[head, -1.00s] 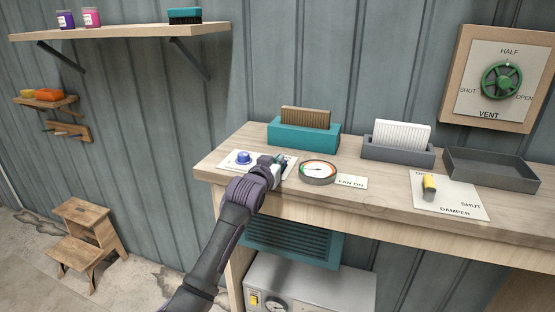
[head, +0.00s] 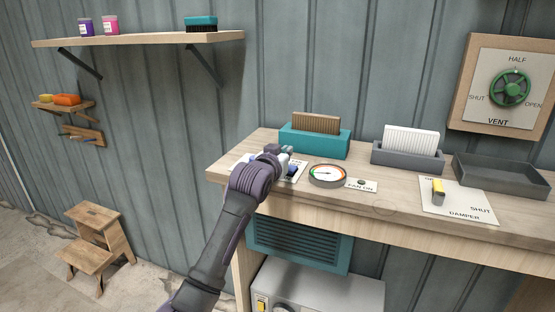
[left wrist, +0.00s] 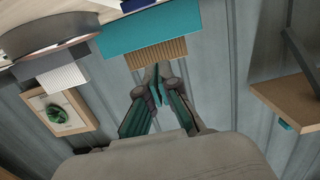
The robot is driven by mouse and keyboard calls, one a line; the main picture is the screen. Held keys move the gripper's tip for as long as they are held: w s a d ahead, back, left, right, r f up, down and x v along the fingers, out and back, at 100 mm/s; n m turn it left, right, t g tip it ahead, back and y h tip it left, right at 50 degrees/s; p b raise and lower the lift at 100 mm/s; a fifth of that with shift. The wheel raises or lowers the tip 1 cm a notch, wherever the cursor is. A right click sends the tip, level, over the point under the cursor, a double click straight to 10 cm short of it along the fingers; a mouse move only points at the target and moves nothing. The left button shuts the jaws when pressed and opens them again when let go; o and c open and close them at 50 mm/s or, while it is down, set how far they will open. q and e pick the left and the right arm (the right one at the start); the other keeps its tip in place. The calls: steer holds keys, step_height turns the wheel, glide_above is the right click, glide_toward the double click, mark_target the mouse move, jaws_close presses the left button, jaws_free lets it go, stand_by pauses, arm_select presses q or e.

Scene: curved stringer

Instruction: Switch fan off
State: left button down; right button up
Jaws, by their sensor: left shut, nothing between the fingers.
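A white panel (head: 300,176) lies on the workbench near its left end, partly covered by my left arm. A small blue control (head: 292,169) shows at its right part; the rest of the panel's controls are hidden. My left gripper (head: 284,150) is over the panel, just behind and above the blue control; I cannot tell whether they touch. In the left wrist view the gripper (left wrist: 155,84) has its fingertips together, empty. A "FAN ON" label (head: 361,186) with a small dark round spot lies right of the round gauge (head: 327,174). My right gripper is out of view.
A teal box (head: 314,144) with a brown filter stands behind the gripper. A grey box (head: 407,158) with a white filter, an empty dark tray (head: 500,177) and the damper plate (head: 460,203) are farther right. A teal louvre (head: 298,245) is below the bench.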

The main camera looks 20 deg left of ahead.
arm_select(q)
steer(key=s+r+b, duration=0.2)
steer(key=s, duration=0.4)
steer(key=shift+s+a+r, duration=0.15)
steer(key=shift+r, duration=0.05)
